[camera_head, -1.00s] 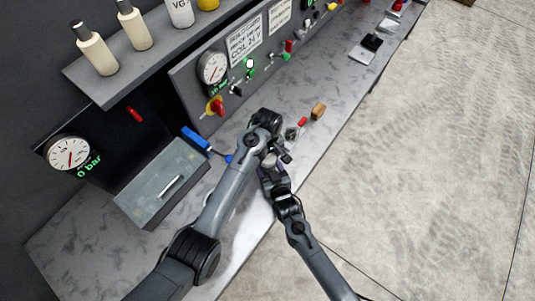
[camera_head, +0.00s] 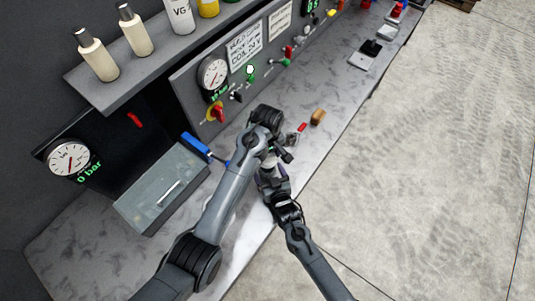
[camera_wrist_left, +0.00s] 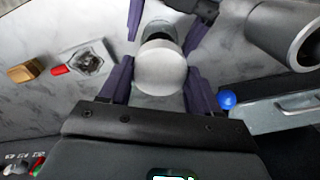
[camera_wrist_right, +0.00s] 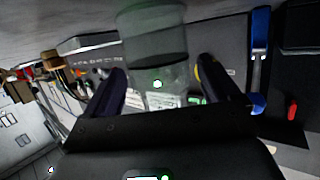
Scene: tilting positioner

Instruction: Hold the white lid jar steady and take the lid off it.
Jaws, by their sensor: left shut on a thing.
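The white lid (camera_wrist_left: 160,68) is a pale round disc between the purple fingers of my left gripper (camera_wrist_left: 158,75) in the left wrist view, and this gripper is shut on it. A darker part of the jar shows just behind the lid. In the right wrist view the jar (camera_wrist_right: 155,45) is a see-through greenish cylinder. My right gripper (camera_wrist_right: 162,72) has its fingers apart, at either side of the jar's near end, with a gap at the right finger. In the head view both grippers meet over the bench edge, and my left arm hides most of the jar.
A clear-lidded tray (camera_head: 160,190) with a blue handle (camera_head: 196,146) stands left of my left arm. A brown block (camera_head: 318,116) and a small red-tipped fixture (camera_head: 300,129) lie beyond the grippers. A gauge panel (camera_head: 240,60) rises behind. Open floor lies right of the bench.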

